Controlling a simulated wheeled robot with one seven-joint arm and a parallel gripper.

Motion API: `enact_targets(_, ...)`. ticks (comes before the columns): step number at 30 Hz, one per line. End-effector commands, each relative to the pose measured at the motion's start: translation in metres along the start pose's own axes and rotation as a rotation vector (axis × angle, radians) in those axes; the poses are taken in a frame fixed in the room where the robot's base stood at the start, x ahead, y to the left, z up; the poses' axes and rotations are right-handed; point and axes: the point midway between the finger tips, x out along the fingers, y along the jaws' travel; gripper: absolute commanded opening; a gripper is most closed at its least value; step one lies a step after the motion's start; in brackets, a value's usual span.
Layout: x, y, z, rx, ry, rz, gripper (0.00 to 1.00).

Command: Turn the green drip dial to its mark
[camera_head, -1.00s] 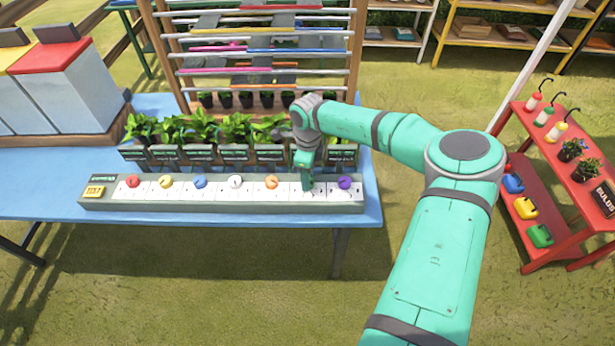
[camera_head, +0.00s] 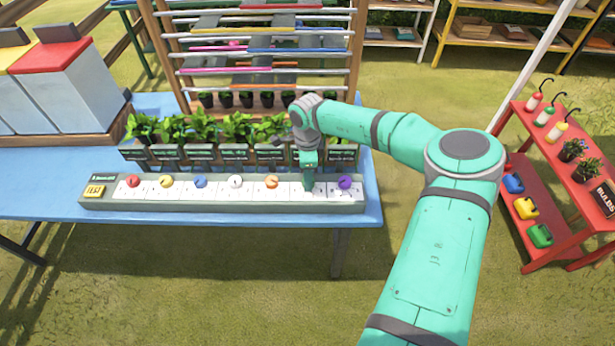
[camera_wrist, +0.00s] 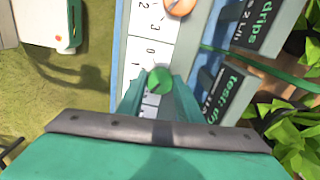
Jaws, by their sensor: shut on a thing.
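The green drip dial (camera_wrist: 158,80) shows in the wrist view between my gripper's fingertips, on a white numbered panel (camera_wrist: 148,50). My gripper (camera_wrist: 159,92) is shut on the dial, one finger on each side. In the head view my gripper (camera_head: 308,184) reaches down to the grey dial strip (camera_head: 220,208), between the orange dial (camera_head: 271,181) and the purple dial (camera_head: 345,182), and hides the green dial there. Part of the orange dial (camera_wrist: 180,6) shows at the top of the wrist view. The fingers cover part of the green dial's scale, so I cannot tell which number it points to.
Red, yellow, blue and white dials sit further left on the strip, with a yellow test button (camera_head: 94,191) at its left end. Potted seedlings (camera_head: 205,128) with dark signs stand close behind. The blue table (camera_head: 50,180) is bare at front left.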

Motion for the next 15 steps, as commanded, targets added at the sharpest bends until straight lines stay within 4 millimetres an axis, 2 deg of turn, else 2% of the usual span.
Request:
enact_targets(2, -0.0019, -0.0012, 0.0007, -0.001, -0.001, -0.003, 0.10)
enact_targets(3, -0.0018, -0.0012, 0.0007, -0.001, -0.001, -0.003, 0.39)
enact_targets(5, -0.0017, -0.0011, 0.0006, -0.001, -0.001, -0.003, 0.51)
enact_targets(15, -0.0031, -0.0006, 0.0001, 0.000, 0.000, -0.002, 0.51)
